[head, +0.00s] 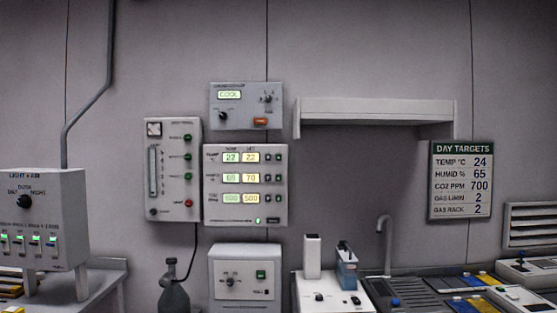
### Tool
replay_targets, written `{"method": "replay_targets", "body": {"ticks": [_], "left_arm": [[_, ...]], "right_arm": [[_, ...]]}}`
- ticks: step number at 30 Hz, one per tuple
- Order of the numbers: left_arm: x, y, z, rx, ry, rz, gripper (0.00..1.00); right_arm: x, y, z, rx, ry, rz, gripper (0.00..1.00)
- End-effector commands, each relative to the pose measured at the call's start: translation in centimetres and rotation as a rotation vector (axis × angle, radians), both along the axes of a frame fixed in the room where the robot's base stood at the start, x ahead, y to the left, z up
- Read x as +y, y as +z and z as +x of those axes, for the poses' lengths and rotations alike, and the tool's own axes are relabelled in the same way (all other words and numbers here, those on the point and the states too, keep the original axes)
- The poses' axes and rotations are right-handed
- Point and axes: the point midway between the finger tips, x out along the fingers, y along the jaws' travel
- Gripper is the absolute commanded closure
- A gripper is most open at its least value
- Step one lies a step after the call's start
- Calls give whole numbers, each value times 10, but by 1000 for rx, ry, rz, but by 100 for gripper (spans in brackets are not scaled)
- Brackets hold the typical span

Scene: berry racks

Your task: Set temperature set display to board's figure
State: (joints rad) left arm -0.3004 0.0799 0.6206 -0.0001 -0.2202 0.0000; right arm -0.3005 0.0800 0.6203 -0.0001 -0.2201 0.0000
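The control panel (245,217) hangs on the wall at the middle left, with three rows of paired lit displays and small dark buttons. In its top row, the temperature set display (251,157) is yellowish and appears to read 22. The greenish display (231,157) to its left also appears to read 22. Two small buttons (272,157) sit right of the set display. The day targets board (460,180) on the right wall reads TEMP 24, HUMID 65 and CO2 PPM 700. Neither gripper is in view.
A COOL display unit (246,106) is above the panel, and a flow-meter panel (172,170) is on its left. Below are a white box with a dial (244,276) and a dark gas bottle (174,296). A bench with a tap (385,232) is at right.

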Motion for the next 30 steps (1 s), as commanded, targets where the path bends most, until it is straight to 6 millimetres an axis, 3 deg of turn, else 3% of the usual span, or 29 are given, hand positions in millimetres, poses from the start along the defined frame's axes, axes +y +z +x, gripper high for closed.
{"method": "replay_targets", "body": {"ticks": [1,9,30], "left_arm": [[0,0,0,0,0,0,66],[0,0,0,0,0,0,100],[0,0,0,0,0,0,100]], "right_arm": [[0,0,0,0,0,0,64],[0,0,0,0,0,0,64],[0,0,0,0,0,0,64]]}}
